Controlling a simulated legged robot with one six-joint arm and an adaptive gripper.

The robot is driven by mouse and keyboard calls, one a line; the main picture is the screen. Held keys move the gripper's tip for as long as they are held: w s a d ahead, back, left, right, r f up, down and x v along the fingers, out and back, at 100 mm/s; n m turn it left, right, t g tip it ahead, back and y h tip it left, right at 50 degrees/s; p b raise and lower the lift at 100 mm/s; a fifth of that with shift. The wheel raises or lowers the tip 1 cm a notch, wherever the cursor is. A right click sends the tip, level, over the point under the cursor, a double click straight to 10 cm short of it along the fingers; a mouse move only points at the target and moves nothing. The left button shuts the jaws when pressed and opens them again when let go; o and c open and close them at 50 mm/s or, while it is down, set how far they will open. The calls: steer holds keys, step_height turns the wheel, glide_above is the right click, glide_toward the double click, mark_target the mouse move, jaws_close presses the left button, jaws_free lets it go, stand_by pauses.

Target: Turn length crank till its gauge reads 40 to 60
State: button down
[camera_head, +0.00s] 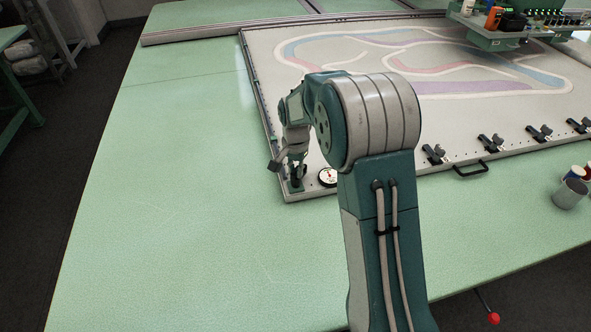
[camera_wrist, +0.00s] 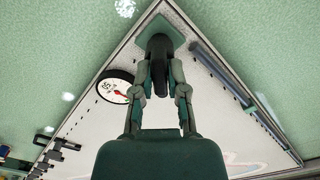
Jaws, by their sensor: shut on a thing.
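My gripper (camera_wrist: 159,75) is shut on the dark handle of the length crank (camera_wrist: 158,48), with one finger on each side. The crank's base sits at the corner of the white frame. In the head view my gripper (camera_head: 297,168) is low over that near-left corner, and the crank (camera_head: 296,186) is partly hidden by it. The round white gauge (camera_wrist: 115,87) with a black rim and a red needle is just left of the gripper in the wrist view. It also shows in the head view (camera_head: 327,177). Its reading is too small to tell for sure.
The tufting frame (camera_head: 450,120) with a coloured pattern lies on the green table (camera_head: 180,230). Several black clamps (camera_head: 490,143) and a black handle (camera_head: 470,171) line its near edge. Cups (camera_head: 570,194) stand at the right. The table left of the frame is clear.

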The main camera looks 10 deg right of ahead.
mark_target(295, 169)
steer(key=shift+w, duration=0.15)
steer(key=c, duration=0.7)
jaws_free()
steer(key=shift+o, duration=0.2)
step_height(295, 169, up, 12)
steer(key=shift+a, duration=0.1)
